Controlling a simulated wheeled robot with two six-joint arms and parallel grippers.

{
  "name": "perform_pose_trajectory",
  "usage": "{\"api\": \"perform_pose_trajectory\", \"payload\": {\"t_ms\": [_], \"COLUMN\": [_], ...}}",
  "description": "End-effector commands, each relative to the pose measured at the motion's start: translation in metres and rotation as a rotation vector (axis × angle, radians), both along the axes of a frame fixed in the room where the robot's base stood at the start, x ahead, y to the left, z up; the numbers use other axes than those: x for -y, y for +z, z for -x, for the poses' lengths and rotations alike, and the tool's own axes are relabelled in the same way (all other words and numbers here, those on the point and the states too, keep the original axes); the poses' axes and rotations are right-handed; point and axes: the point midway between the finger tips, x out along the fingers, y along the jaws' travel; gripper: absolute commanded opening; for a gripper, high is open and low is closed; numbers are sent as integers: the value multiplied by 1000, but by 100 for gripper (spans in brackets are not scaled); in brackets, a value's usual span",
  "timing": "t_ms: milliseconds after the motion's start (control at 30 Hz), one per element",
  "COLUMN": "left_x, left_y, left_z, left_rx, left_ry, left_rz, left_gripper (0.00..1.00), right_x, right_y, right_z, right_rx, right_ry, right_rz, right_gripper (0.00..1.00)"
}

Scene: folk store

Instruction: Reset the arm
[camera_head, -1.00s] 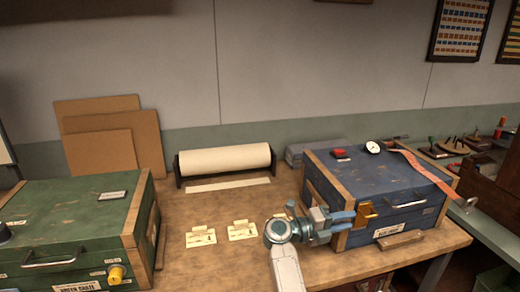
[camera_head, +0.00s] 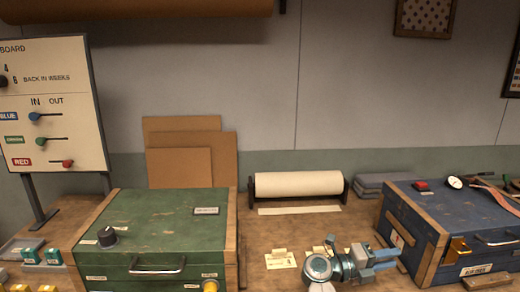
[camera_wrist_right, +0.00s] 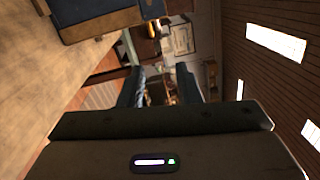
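The blue crate also shows at the upper left of the right wrist view (camera_wrist_right: 95,22). I cannot tell the exact gap between fingertips and crate. My left gripper is in no view.
A green crate (camera_head: 165,228) stands on the bench at left, with a board (camera_head: 50,110) behind it. A paper roll (camera_head: 298,183) lies at the back. Cards (camera_head: 281,260) lie between the crates, partly behind my right arm. Brown boards (camera_head: 180,168) lean on the wall.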

Motion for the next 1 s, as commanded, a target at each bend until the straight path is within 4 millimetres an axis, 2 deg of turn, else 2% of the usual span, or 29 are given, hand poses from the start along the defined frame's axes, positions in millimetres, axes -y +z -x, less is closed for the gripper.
{"api": "perform_pose_trajectory", "payload": {"t_ms": [367,567,667,767,867,1000], "left_x": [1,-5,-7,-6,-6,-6], "left_y": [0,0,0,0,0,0], "left_z": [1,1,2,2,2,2], "left_rx": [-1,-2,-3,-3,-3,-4], "left_ry": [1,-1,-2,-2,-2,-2], "left_rz": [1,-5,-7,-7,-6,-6], "left_gripper": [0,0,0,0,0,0], "right_x": [7,-3,-16,-38,-63,-96], "right_y": [19,33,37,34,22,-11], "right_z": [-1,-1,1,6,14,35], "right_rx": [-10,-60,-120,-215,-336,-551], "right_ry": [186,364,500,663,827,1058], "right_rz": [226,424,564,717,852,1005], "right_gripper": [31,31,31,31,31,31]}}
